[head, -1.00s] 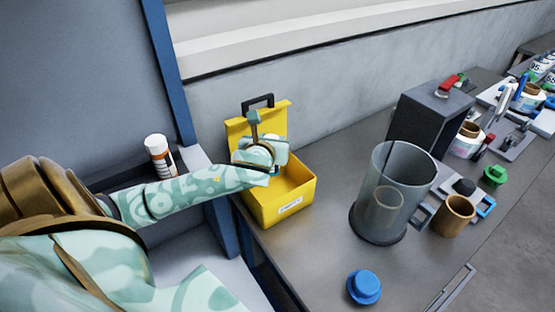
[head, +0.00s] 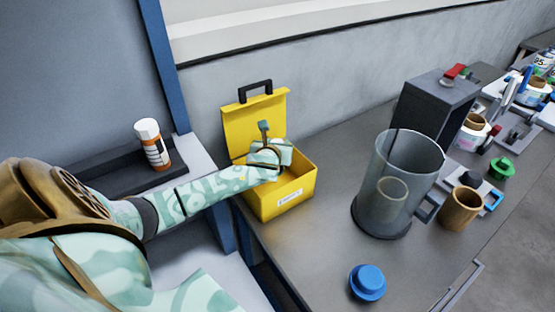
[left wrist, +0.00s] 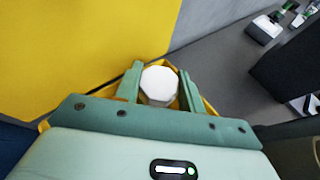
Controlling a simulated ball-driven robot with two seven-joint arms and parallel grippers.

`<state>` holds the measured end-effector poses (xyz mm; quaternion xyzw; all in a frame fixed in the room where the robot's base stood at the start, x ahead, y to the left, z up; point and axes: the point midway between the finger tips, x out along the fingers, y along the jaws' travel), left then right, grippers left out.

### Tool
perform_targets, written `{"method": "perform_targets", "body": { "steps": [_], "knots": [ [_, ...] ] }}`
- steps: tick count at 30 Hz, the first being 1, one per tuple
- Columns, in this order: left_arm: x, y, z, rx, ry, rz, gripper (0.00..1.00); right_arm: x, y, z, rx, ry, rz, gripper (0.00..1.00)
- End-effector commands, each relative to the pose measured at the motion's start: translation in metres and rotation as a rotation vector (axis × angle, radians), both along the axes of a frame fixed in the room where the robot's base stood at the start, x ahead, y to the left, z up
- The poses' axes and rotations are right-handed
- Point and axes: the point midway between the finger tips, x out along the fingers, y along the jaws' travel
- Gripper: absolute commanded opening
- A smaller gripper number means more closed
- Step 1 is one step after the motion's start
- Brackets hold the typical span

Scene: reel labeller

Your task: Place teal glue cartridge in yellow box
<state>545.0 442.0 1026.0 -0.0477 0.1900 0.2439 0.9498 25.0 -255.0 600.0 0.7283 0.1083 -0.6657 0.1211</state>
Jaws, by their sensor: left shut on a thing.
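The yellow box (head: 290,197) stands at the table's left end, its lid (head: 240,122) raised at the back. My left gripper (head: 268,156) is over the box opening, in front of the lid. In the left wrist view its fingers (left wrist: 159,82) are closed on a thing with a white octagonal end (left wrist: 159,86). This appears to be the glue cartridge; its teal body is hidden. Yellow box edges show around the fingers, and the yellow lid (left wrist: 80,50) fills the upper left. I cannot tell whether the cartridge touches the box. My right gripper is not in view.
A clear grey cylinder (head: 402,170) stands right of the box, with a dark open block (head: 437,108) behind it. A blue knobbed piece (head: 367,282) lies near the front edge. A white-and-orange bottle (head: 152,146) stands on the left shelf. Table between box and cylinder is clear.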

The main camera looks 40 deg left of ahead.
Motion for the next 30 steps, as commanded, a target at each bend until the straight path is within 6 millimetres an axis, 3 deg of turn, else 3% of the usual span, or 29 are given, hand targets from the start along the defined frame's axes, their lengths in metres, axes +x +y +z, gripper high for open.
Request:
{"method": "perform_targets", "body": {
  "steps": [7, 13, 24, 25, 30],
  "knots": [
    [0.000, 0.000, -0.020, 0.000, 0.000, 0.000, 0.00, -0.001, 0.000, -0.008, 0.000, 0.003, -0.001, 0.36],
    [0.000, 0.000, -0.052, 0.000, 0.001, 0.001, 0.00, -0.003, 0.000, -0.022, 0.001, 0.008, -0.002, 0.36],
    [0.000, 0.000, -0.055, 0.001, 0.000, 0.000, 0.00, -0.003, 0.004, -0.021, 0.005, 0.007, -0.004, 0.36],
    [0.000, 0.000, -0.054, 0.000, 0.000, 0.000, 0.47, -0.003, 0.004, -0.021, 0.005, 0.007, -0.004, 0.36],
    [0.000, 0.000, -0.054, 0.000, 0.000, 0.000, 0.48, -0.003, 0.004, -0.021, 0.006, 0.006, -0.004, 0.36]
  ]
}}
